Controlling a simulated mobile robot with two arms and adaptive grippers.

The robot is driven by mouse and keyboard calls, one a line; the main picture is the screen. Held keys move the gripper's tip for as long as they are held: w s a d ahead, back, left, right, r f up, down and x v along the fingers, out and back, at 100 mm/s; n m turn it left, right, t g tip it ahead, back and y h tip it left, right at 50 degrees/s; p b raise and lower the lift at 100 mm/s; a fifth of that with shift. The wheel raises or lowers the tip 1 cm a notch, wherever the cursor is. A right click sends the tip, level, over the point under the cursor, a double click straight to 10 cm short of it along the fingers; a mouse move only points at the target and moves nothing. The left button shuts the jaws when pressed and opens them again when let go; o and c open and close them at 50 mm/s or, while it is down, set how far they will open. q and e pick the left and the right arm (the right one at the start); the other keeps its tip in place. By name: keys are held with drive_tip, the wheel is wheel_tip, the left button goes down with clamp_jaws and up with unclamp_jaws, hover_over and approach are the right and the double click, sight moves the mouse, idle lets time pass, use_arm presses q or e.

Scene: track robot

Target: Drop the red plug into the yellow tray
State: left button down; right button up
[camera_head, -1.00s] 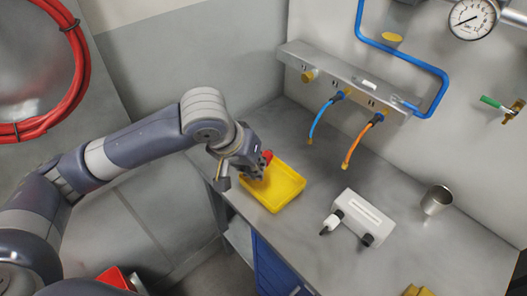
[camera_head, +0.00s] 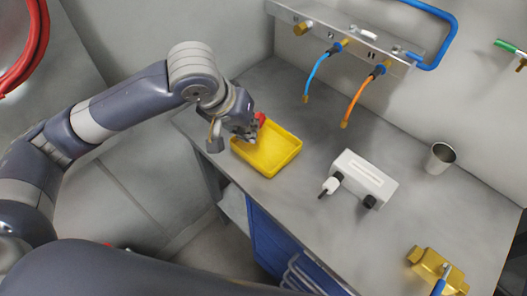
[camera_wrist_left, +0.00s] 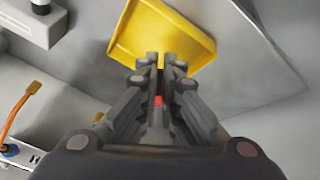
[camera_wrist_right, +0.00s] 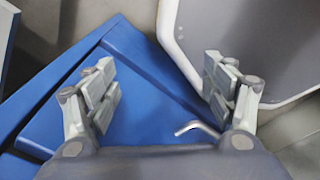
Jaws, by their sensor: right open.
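The yellow tray (camera_head: 272,158) lies on the workbench near its left edge. It also shows in the left wrist view (camera_wrist_left: 165,32), just beyond my fingertips. My left gripper (camera_head: 246,134) is over the tray's back left side, with its fingers (camera_wrist_left: 161,62) close together. The red plug (camera_head: 261,118) shows at the gripper's far side, and a small red part (camera_wrist_left: 158,100) shows between the fingers. Most of the plug is hidden by the fingers. I cannot tell its exact height over the tray. My right gripper (camera_wrist_right: 160,88) is open and empty above a blue surface.
A white box (camera_head: 362,178) with black knobs sits right of the tray. A metal cup (camera_head: 440,157) and a brass part (camera_head: 438,269) stand farther right. Blue (camera_head: 318,76) and orange (camera_head: 360,98) cables hang from the wall rail. Blue drawers (camera_head: 272,245) are below the bench.

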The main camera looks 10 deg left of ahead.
use_arm(q)
drive_tip(key=shift+f+b, duration=0.65)
drive_tip(key=shift+f, duration=0.15)
use_arm(e)
drive_tip(key=shift+a+f, duration=0.25)
drive_tip(key=shift+f, duration=0.9)
use_arm(q)
drive_tip(key=c, duration=1.7)
unclamp_jaws()
use_arm(e)
drive_tip(key=shift+d, duration=0.25)
drive_tip(key=shift+d, duration=0.1)
use_arm(q)
drive_tip(key=v, duration=1.2)
drive_tip(key=shift+a, duration=0.1)
use_arm(e)
drive_tip(key=shift+s+a, duration=0.1)
drive_tip(key=shift+a, duration=0.1)
